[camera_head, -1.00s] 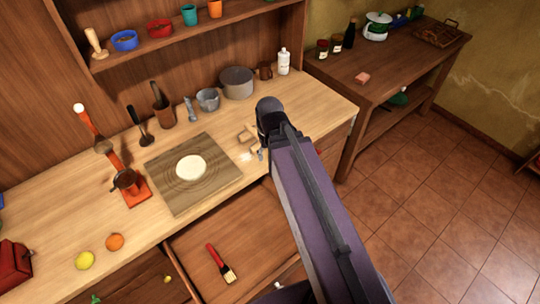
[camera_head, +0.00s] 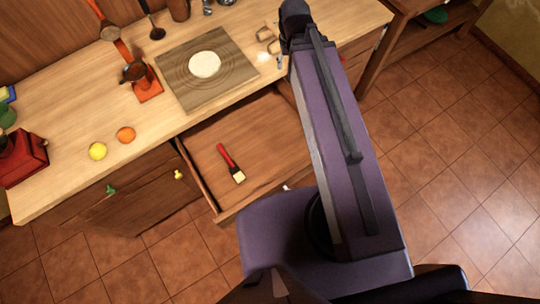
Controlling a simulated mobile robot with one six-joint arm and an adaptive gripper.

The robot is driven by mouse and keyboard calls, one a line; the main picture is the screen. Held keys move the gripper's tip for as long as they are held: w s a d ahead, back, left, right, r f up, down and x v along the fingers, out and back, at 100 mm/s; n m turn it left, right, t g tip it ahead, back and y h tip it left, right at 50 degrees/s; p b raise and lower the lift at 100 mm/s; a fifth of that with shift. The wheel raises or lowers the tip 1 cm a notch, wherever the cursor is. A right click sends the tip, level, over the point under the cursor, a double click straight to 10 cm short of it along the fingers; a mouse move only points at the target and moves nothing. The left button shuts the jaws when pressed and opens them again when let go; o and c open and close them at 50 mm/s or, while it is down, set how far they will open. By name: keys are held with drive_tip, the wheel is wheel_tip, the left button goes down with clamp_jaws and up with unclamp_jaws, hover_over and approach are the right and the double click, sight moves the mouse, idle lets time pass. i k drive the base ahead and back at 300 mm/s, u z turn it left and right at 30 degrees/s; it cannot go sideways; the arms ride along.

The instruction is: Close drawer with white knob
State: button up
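The open drawer (camera_head: 265,145) is pulled out from under the wooden counter. A brush with a red handle (camera_head: 230,162) lies inside it. A small white knob (camera_head: 286,187) shows at the drawer's front edge, partly beside my purple arm. My arm crosses the right side of the view and reaches up over the counter's edge. My gripper cannot be made out; the arm's far end hides what is beyond it.
A board with dough (camera_head: 204,64), a lemon (camera_head: 97,151), an orange (camera_head: 125,135) and a red box (camera_head: 22,158) are on the counter (camera_head: 60,130). Left of the drawer are a yellow knob (camera_head: 179,175) and a green knob (camera_head: 111,189). Tiled floor (camera_head: 450,170) at right is clear.

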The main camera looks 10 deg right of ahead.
sight(262, 133)
drive_tip(key=z, duration=0.15)
drive_tip(key=k, duration=1.6)
drive_tip(key=u, duration=0.35)
drive_tip(key=i, duration=1)
